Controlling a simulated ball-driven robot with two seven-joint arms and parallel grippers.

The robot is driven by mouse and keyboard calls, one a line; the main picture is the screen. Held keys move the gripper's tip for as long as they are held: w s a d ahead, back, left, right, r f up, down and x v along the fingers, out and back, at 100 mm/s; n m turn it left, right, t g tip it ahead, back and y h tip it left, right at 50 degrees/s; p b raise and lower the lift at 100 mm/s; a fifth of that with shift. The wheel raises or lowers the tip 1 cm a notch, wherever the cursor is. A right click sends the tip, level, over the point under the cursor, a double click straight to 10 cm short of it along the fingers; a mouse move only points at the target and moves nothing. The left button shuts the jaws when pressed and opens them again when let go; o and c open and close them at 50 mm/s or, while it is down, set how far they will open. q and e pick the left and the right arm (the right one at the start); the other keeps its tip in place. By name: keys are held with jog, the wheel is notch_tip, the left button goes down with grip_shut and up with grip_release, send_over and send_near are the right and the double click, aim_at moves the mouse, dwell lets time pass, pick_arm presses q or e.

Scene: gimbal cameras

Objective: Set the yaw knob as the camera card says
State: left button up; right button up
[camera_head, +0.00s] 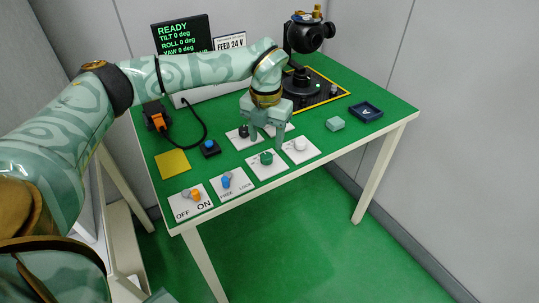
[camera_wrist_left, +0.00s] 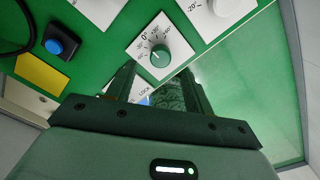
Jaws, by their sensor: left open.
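A green knob (camera_head: 266,158) stands on a white dial plate near the table's front edge. It also shows in the left wrist view (camera_wrist_left: 160,57), with a pale pointer mark and degree figures around a 0. A white knob (camera_head: 299,144) is on a plate to its right, and a black knob (camera_head: 243,131) is behind. Which is the yaw knob I cannot read. The display (camera_head: 180,36) reads READY with tilt, roll and yaw lines. My left gripper (camera_head: 266,138) is open and empty, just above and behind the green knob. My right gripper is out of view.
The gimbal camera (camera_head: 304,38) stands at the back. An OFF/ON switch (camera_head: 191,195), a FREE/LOCK switch (camera_head: 226,181), a blue button (camera_head: 209,148) and a yellow pad (camera_head: 172,164) are to the left. A pale green block (camera_head: 335,124) and a dark blue tray (camera_head: 381,113) are right.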

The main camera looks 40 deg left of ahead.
aim_at(267, 155)
pick_arm(q)
notch_tip(267, 155, down, 5)
jog(key=shift+f+b, duration=0.15)
jog(key=shift+b, duration=0.65)
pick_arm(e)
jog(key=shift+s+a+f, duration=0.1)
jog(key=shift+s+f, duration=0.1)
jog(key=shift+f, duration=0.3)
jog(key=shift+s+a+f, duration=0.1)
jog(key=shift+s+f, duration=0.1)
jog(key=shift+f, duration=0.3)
pick_arm(q)
jog(key=shift+c, duration=0.3)
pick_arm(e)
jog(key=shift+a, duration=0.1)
